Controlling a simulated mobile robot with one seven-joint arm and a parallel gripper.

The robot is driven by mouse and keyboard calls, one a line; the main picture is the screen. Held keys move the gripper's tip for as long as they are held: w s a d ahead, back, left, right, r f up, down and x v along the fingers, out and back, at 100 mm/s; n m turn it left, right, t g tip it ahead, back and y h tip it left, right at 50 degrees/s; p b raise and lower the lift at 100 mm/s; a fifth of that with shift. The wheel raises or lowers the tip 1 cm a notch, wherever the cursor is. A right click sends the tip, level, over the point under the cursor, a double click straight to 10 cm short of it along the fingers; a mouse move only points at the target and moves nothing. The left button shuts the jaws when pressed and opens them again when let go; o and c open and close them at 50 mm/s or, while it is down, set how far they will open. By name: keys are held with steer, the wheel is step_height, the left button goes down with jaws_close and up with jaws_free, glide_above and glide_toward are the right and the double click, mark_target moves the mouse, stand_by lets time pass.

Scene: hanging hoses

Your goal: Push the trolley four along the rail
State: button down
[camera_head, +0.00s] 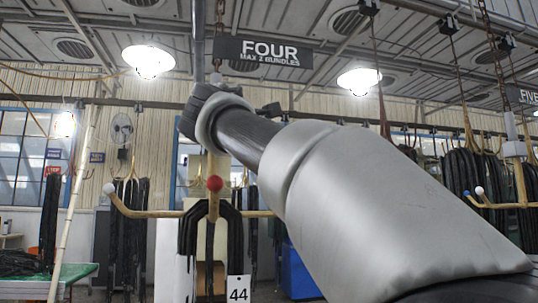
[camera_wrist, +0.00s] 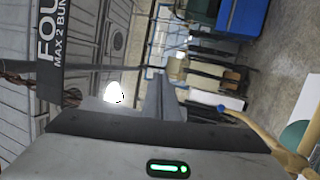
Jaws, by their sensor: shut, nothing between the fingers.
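Trolley four hangs beneath the rail, with a dark sign (camera_head: 262,52) reading FOUR on its chain. Its yellow hanger frame (camera_head: 150,213) has ball-tipped arms, a red ball (camera_head: 214,183) facing me, and a bundle of black hoses (camera_head: 234,235) with a tag 44 (camera_head: 238,289). My arm crosses in front of its right side and hides part of it. In the wrist view, the sign (camera_wrist: 48,45) is at upper left and a blue-tipped yellow arm (camera_wrist: 245,122) at right. My gripper (camera_wrist: 160,92) is shut and empty there. In the head view my wrist overlaps the trolley's upright, so contact cannot be told.
Another trolley with a FIVE sign (camera_head: 525,96) and black hoses (camera_head: 470,180) hangs at the right. More hoses (camera_head: 128,225) hang at the left, behind. A green-topped table (camera_head: 62,276) stands at lower left. A blue cabinet (camera_head: 300,272) stands behind my arm.

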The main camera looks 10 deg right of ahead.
steer(key=a+p, duration=0.1)
steer(key=a, duration=0.7)
steer(key=shift+a, duration=0.2)
steer(key=shift+a+p, duration=0.8)
steer(key=shift+a, duration=1.75)
steer(key=s+d+b, duration=0.2)
steer(key=s+b, duration=0.1)
steer(key=s, duration=0.7)
steer(key=shift+d, duration=0.1)
